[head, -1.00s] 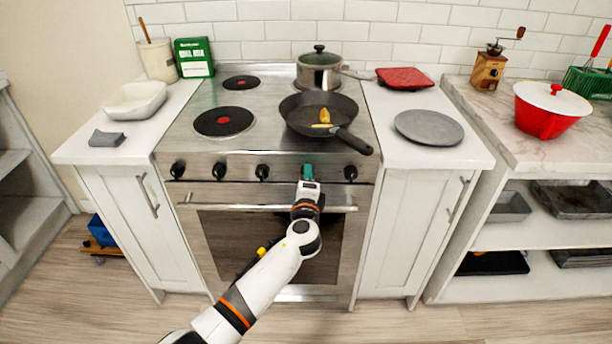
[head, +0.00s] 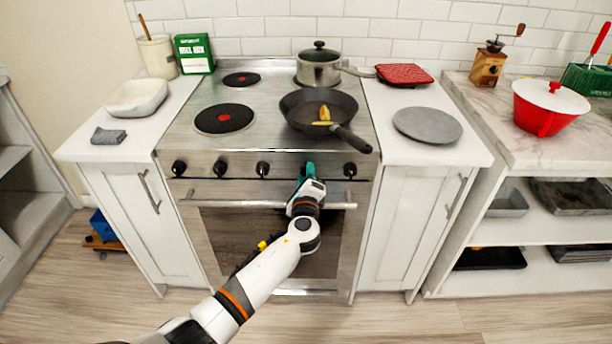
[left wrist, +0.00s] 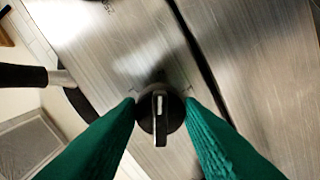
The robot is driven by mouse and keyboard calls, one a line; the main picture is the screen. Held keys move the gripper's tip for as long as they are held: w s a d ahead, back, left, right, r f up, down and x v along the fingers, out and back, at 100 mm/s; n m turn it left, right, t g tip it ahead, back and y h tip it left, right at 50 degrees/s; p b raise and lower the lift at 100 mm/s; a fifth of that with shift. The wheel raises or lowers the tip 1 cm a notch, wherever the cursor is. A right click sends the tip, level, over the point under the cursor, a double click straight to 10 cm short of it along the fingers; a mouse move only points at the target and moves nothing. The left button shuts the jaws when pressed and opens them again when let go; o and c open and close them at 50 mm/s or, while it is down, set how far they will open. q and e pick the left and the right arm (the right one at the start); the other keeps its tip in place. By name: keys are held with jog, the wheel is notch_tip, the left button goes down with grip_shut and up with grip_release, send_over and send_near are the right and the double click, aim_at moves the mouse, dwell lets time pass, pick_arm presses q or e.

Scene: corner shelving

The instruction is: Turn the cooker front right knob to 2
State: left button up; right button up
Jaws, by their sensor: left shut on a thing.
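The steel cooker (head: 225,192) has a row of black knobs along its front panel. My left gripper (head: 308,168) is at the panel, at the second knob from the right, and hides that knob in the head view. In the left wrist view, the black knob (left wrist: 160,118) with a pale mark on its grip sits between the teal fingertips of my left gripper (left wrist: 161,110), which close on its sides. The knob's number scale is not readable. The rightmost knob (head: 350,170) is free. My right gripper is not in view.
A dark frying pan (head: 300,110) with yellow food stands on the front right burner, its handle (head: 352,140) reaching over the front edge above the panel. A lidded pot (head: 318,70) stands behind it. The oven handle (head: 250,204) runs just below the knobs.

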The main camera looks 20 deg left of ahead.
pick_arm(q)
jog(key=o, duration=1)
jog(key=shift+s, duration=0.1)
jog(key=v, duration=1.2)
